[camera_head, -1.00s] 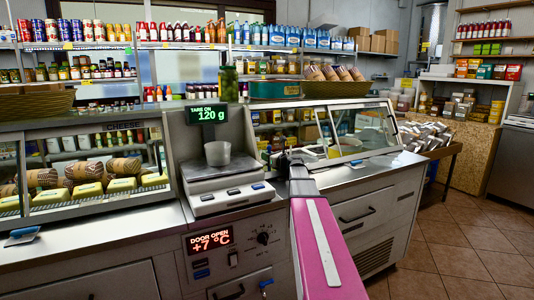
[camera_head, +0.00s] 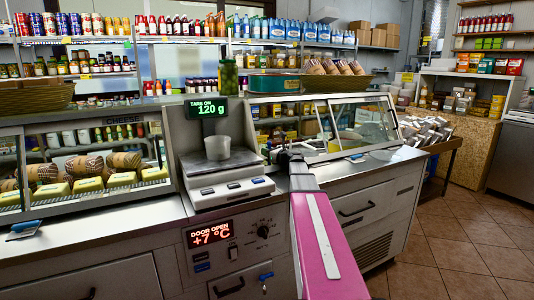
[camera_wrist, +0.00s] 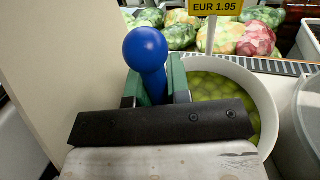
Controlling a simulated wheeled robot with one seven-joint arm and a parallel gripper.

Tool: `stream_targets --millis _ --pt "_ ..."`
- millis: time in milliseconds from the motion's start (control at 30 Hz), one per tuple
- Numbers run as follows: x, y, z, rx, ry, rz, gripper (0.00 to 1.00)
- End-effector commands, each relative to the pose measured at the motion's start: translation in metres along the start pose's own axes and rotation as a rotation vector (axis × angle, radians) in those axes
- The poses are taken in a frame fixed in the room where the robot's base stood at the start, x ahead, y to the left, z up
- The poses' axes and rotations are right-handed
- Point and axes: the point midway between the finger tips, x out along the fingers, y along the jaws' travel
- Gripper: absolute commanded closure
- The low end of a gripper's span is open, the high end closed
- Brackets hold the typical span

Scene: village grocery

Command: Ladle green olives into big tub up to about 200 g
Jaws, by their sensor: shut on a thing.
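My gripper (camera_wrist: 155,85) is shut on the blue ladle handle (camera_wrist: 146,50), which has a round ball end. The ladle's bowl is hidden. Beside and beyond the handle is a round white container (camera_wrist: 268,112) of green olives (camera_wrist: 215,92) in liquid. In the head view a translucent tub (camera_head: 217,147) stands on the scale (camera_head: 221,172). The scale display (camera_head: 207,109) reads TARE ON, 120 g. My arm reaches toward the right glass-fronted counter, and the gripper's fingers are too small to make out there.
A price sign (camera_wrist: 215,6) reading EUR 1.95 stands behind the olives, near cabbage-like heads (camera_wrist: 190,35). Another round container (camera_wrist: 309,115) is at the right edge. A pale upright panel (camera_wrist: 65,60) is close on the left. A DOOR OPEN, +7 °C display (camera_head: 211,235) is below the scale.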

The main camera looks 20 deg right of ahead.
Motion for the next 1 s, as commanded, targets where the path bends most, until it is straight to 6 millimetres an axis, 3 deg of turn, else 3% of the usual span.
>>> stream_targets --millis 233,1000 --pt "0.0 0.0 0.007 -0.001 -0.001 0.0 1.0" --pt "0.001 0.0 0.067 -0.001 -0.001 0.0 1.0"
